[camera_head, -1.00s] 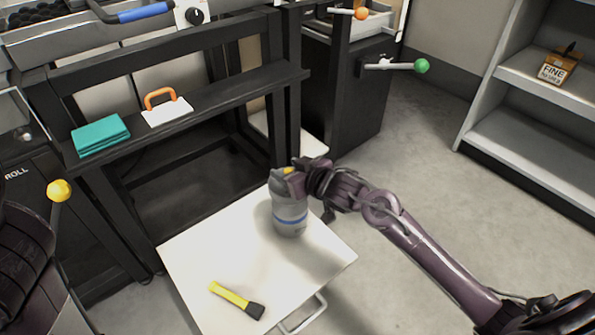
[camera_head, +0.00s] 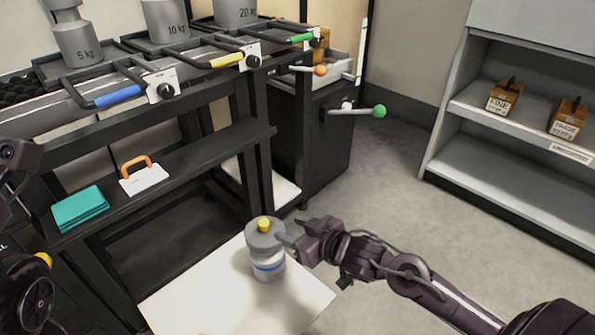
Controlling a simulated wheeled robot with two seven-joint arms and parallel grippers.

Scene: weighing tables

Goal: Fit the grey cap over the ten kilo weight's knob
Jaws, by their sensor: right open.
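The ten kilo weight (camera_head: 168,22) stands on the weighing bench at the top of the head view. It is grey and marked 10 kg; its knob is cut off by the frame's top edge. A grey canister (camera_head: 268,268) with a blue band and a yellow knob on its grey top (camera_head: 264,238) stands upright on the white table. I cannot tell whether that top is the grey cap. My right gripper (camera_head: 297,233) is open and empty, just right of the canister's top. Dark parts at the left edge seem to be my left arm; its jaws are not clear.
A 5 kg weight (camera_head: 76,40) and a 20 kg weight (camera_head: 235,14) flank the ten kilo one. Blue, yellow and green bench handles stick out in front. A teal cloth (camera_head: 80,208) and an orange-handled white item (camera_head: 143,178) lie on the lower shelf. Floor at right is clear.

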